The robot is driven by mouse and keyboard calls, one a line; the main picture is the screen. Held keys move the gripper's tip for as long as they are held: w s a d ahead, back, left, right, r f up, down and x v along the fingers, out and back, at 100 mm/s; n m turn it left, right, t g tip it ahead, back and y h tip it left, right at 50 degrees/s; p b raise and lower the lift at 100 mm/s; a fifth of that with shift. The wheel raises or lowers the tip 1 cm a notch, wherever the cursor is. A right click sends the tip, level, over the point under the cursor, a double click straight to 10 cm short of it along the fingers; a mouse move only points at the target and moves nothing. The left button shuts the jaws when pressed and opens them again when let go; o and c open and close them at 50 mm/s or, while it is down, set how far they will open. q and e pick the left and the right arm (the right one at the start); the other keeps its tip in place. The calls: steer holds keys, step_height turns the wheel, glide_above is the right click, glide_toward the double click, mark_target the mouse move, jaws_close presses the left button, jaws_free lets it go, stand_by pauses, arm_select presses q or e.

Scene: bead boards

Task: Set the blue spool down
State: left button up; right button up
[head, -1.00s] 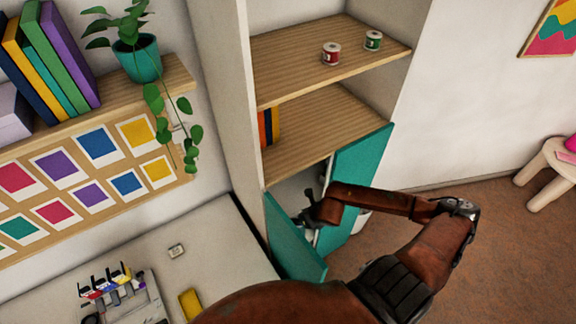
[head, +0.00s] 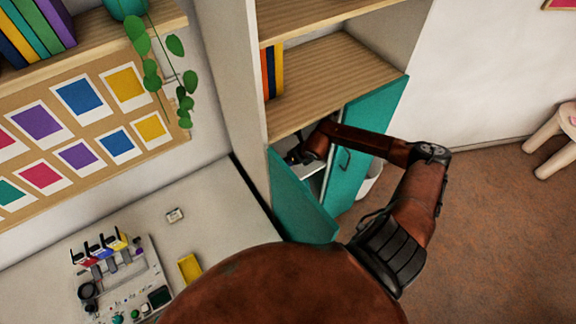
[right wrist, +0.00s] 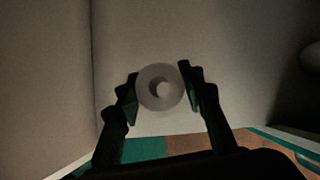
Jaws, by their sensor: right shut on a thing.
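The spool (right wrist: 148,88) shows in the right wrist view as a pale round end with a hole; its blue colour does not show in the dim light. My right gripper (right wrist: 162,90) is shut on it, one dark finger on each side. In the head view my right arm reaches between the two open teal doors into the lower cabinet compartment (head: 312,184). My right gripper is mostly hidden there, and the spool cannot be seen in that view. I cannot tell whether the spool touches a surface. My left gripper is not in view.
The left teal door (head: 299,207) and right teal door (head: 366,143) stand open on either side of my arm. A wooden shelf (head: 330,88) with a few books lies above.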

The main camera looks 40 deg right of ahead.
steer(key=shift+d+b+x, duration=0.25)
steer(key=shift+b+x, duration=0.5)
steer(key=shift+x, duration=0.4)
step_height(320, 180, down, 3)
steer(key=shift+w+f+b, duration=0.1)
steer(key=shift+b, duration=0.75)
steer(key=o, duration=1.2)
steer(key=shift+c, duration=0.2)
